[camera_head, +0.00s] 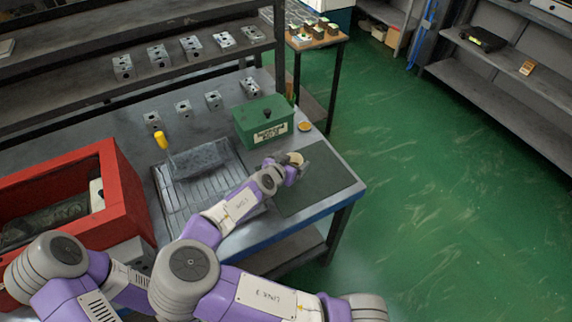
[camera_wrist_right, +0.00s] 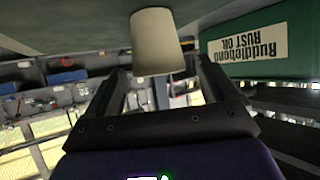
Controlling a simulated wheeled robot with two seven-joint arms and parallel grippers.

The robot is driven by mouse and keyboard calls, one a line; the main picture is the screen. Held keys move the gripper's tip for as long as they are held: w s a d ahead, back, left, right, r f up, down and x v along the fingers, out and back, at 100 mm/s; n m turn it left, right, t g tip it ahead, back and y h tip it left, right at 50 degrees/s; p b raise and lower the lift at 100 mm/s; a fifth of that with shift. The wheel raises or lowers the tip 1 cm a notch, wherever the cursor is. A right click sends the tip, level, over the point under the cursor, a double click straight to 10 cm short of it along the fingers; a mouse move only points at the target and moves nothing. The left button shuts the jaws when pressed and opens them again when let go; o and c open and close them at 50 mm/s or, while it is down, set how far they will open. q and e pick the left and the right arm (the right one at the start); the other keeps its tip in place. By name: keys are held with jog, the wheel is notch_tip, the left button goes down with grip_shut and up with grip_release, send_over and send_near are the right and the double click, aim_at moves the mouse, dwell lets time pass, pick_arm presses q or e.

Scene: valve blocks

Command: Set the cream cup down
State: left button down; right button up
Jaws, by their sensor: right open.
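The cream cup (camera_head: 296,158) is at my right gripper (camera_head: 293,168), over the back left part of the dark mat (camera_head: 322,185) on the workbench. In the right wrist view the cup (camera_wrist_right: 157,42) shows beyond and between the tips of the two fingers of my right gripper (camera_wrist_right: 163,75). The fingers are spread, with visible space on both sides of the cup. I cannot tell whether the cup's base touches the mat. My left gripper is not in view.
A green rust oil box (camera_head: 264,122) stands behind the cup; a small yellow-orange disc (camera_head: 305,127) lies beside it. A ribbed tray (camera_head: 170,190) and a red open crate (camera_head: 125,190) lie left. Valve blocks (camera_head: 213,99) stand behind. The mat's right part is clear.

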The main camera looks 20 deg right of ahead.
jog(key=p+v, duration=0.2)
jog(key=v, duration=0.9)
jog(key=shift+s+a+r+p, duration=0.15)
jog(key=shift+a+p, duration=0.05)
jog(key=shift+p, duration=0.15)
jog(key=shift+d, duration=0.1)
